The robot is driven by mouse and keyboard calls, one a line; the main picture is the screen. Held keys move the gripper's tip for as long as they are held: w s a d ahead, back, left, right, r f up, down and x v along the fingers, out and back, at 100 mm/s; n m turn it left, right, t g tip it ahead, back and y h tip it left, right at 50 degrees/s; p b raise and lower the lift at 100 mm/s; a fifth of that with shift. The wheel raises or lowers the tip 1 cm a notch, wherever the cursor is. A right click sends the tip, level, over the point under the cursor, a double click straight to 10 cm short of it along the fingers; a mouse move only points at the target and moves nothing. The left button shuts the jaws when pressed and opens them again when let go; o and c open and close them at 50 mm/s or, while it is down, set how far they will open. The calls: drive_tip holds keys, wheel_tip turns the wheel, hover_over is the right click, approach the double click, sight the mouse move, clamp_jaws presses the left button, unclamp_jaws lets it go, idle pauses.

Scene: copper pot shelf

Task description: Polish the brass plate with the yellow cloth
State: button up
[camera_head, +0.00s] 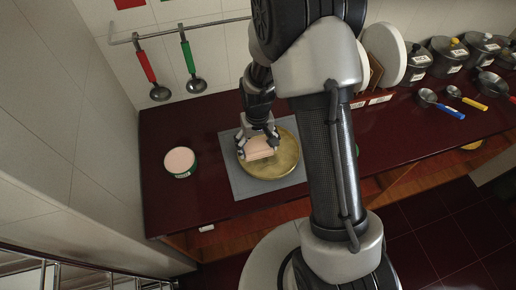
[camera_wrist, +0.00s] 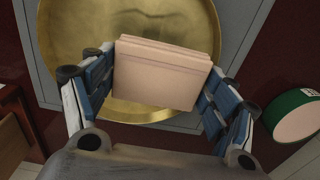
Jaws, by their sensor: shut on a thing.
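The brass plate (camera_head: 285,163) is a round, shallow dish with a raised rim, lying on a grey mat (camera_head: 247,188) on the dark red counter. It also fills the top of the wrist view (camera_wrist: 75,45). My gripper (camera_head: 258,142) is shut on a folded cloth (camera_head: 260,153), which looks pale pinkish-beige rather than yellow. In the wrist view the layered cloth (camera_wrist: 160,75) sits between both fingers. It is over the plate's inner face; I cannot tell whether it touches. The cloth and gripper hide part of the plate.
An open green tin (camera_head: 180,162) with pinkish contents stands left of the mat. Red and green ladles (camera_head: 188,60) hang on a wall rail. Pots (camera_head: 447,55), small pans (camera_head: 440,104) and upright plates (camera_head: 384,52) stand at the right. Counter left of the tin is clear.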

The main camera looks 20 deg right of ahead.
sight(258, 147)
drive_tip(key=shift+s+d+r, duration=0.1)
drive_tip(key=shift+d+r, duration=0.05)
drive_tip(key=shift+r, duration=0.45)
drive_tip(key=shift+r+p, duration=1.9)
drive_tip(key=shift+r, duration=0.4)
